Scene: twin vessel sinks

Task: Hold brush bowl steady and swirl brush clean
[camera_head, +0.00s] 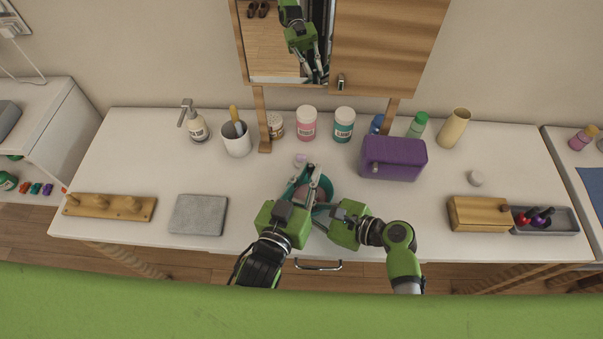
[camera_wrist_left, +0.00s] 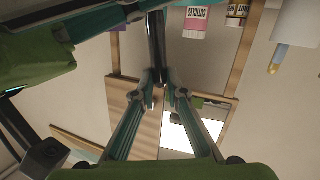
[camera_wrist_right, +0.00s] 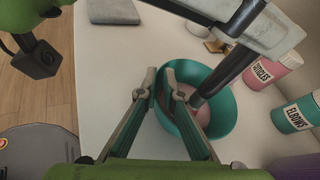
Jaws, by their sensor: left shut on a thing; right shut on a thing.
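The teal brush bowl (camera_head: 328,188) stands near the counter's front edge, with pinkish liquid inside. It shows larger in the right wrist view (camera_wrist_right: 226,112). My right gripper (camera_wrist_right: 161,82) is shut on the bowl's near-side rim; its fingertips are partly hidden in the head view. My left gripper (camera_head: 313,172) is above the bowl, shut on the dark brush. The brush handle (camera_wrist_left: 155,40) runs between the fingertips in the left wrist view. In the right wrist view the brush (camera_wrist_right: 228,74) slants down, its lower end inside the bowl. The bristles cannot be made out clearly.
A purple case (camera_head: 393,158) stands right of the bowl. Pink (camera_head: 306,124) and teal-labelled (camera_head: 344,125) jars stand behind. A wooden box (camera_head: 478,213) is further right.

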